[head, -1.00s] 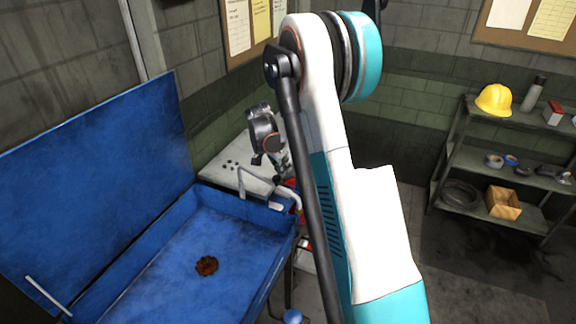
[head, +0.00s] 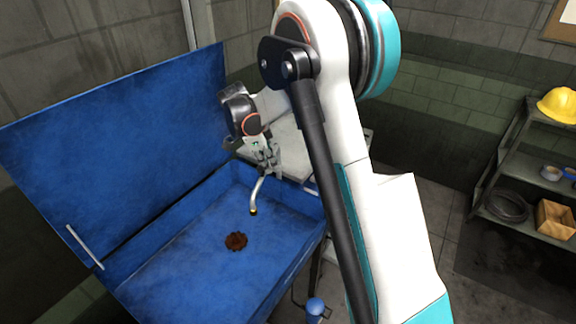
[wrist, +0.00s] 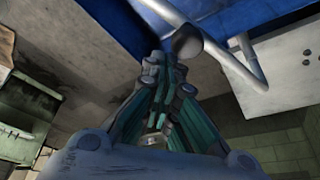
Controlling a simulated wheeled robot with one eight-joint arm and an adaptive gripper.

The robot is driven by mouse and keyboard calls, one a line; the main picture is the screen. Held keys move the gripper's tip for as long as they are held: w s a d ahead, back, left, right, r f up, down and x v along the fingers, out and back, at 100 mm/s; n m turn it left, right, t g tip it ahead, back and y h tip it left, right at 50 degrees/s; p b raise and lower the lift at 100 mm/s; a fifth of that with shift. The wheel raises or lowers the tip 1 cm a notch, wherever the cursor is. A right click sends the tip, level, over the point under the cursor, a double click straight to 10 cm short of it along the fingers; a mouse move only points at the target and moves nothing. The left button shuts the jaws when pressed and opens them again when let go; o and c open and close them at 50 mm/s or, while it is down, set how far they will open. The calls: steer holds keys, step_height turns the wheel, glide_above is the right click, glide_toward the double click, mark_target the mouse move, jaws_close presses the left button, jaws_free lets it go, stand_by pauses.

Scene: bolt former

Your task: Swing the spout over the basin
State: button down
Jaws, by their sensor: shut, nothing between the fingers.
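The blue basin (head: 190,262) fills the lower left of the head view, with its lid raised behind it. The thin pale spout (head: 259,190) has its curved end over the basin's interior, near the back. In the wrist view the bent spout pipe (wrist: 225,62) runs diagonally past the fingertips. My gripper (head: 268,166) is at the basin's back edge, close by the spout's upper part. In the wrist view my gripper (wrist: 163,68) has its fingers together with nothing between them. I cannot tell whether they touch the pipe. The spout's base is hidden behind my gripper.
The raised blue lid (head: 120,140) stands close left of my wrist. A rusty drain (head: 236,241) lies in the basin floor. A shelf (head: 500,165) with a yellow helmet (head: 560,105) stands at the right. Open floor lies between shelf and basin.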

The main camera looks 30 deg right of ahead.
steer(key=w+a, duration=0.5)
steer(key=shift+a+b, duration=0.35)
steer(key=shift+a, duration=0.05)
steer(key=shift+w, duration=0.15)
